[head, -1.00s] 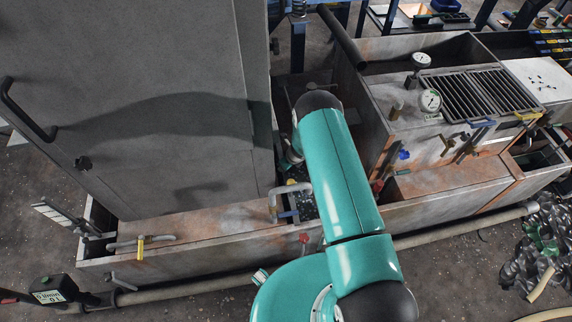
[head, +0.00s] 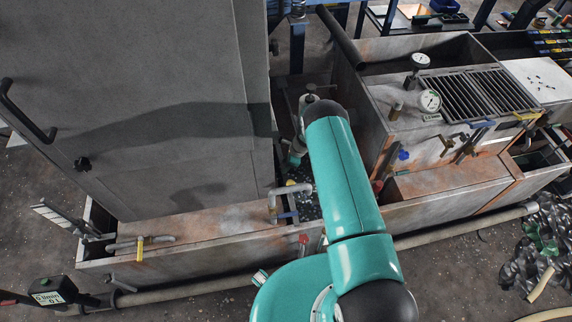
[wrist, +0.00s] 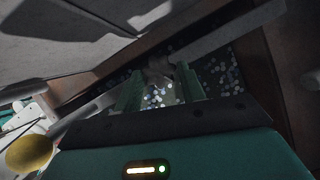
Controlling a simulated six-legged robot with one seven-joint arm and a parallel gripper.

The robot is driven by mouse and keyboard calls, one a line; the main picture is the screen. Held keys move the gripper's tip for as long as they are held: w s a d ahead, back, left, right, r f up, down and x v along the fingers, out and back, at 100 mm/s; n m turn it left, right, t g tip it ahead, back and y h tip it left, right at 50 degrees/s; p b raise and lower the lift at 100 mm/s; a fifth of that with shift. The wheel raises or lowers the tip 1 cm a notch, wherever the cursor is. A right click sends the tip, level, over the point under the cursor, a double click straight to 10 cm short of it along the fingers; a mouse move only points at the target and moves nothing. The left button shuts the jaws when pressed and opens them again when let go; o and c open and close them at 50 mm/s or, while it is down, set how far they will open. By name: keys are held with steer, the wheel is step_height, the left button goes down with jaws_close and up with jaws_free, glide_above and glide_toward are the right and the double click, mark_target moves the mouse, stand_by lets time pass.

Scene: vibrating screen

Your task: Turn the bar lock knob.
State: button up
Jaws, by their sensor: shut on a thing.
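My gripper (wrist: 159,76) shows in the wrist view with two pale green fingers. They are shut on a small, dim grey-brown piece (wrist: 160,67), which I take to be the bar lock knob, though its shape is hard to make out. In the head view, my forearm covers part of the area, and the teal wrist end (head: 297,157) points down into the gap between the tall grey cabinet and the rusty tank. The fingertips and the held piece are hidden there.
The tall grey cabinet (head: 150,80) stands close on the left. The rusty tank (head: 385,105) with gauges and a grille (head: 480,93) stands on the right. A bent grey pipe (head: 272,203) rises near my wrist. The gap is narrow.

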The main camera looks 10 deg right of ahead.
steer(key=n+g, duration=0.1)
steer(key=n, duration=0.3)
steer(key=shift+w+n+g, duration=0.2)
steer(key=shift+n+g, duration=0.2)
stand_by(0.4)
steer(key=o, duration=1)
steer(key=shift+c, duration=0.2)
